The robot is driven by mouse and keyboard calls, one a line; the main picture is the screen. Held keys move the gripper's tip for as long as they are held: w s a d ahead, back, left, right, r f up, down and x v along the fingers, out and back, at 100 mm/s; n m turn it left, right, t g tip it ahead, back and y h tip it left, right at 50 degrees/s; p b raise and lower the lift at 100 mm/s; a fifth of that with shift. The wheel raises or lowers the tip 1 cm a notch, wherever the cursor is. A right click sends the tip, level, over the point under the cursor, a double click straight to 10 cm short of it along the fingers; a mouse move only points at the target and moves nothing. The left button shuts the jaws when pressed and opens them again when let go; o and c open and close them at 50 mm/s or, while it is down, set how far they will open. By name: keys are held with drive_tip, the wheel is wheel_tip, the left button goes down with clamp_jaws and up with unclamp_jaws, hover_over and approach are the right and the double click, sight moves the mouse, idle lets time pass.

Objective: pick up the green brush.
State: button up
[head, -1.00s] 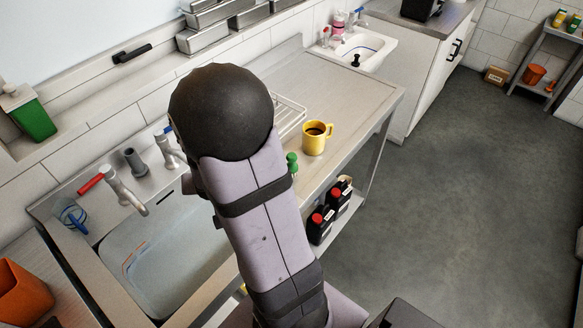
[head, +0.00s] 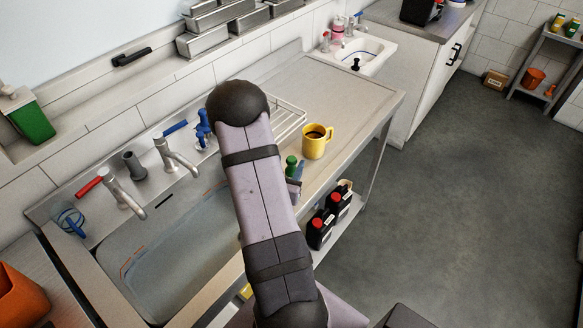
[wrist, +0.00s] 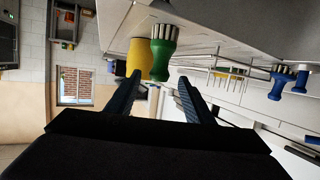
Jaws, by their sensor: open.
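The green brush (wrist: 162,52) shows in the wrist view with pale bristles at its upper end, between the tips of my open gripper (wrist: 159,79) or just beyond them. Nothing is visibly held. In the head view, the green brush (head: 291,162) is on the steel counter, just right of my arm, which hides part of it. A bluish finger of my gripper (head: 299,171) shows close beside it. I cannot tell whether they touch.
A yellow mug (head: 316,142) with dark liquid stands close behind and right of the brush; it also shows in the wrist view (wrist: 138,56). A wire rack (head: 288,113) lies behind. A blue brush (head: 203,130) is near the taps. The sink (head: 165,255) lies left.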

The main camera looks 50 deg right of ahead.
sight(290, 162)
drive_tip(key=shift+p+x, duration=0.9)
drive_tip(key=shift+x, duration=0.75)
drive_tip(key=shift+f+p+x, duration=0.1)
drive_tip(key=shift+p+x, duration=0.4)
drive_tip(key=shift+x, duration=0.55)
drive_tip(key=shift+f+p+x, duration=0.15)
drive_tip(key=shift+p+x, duration=0.35)
drive_tip(key=shift+x, duration=0.5)
drive_tip(key=c, duration=1.1)
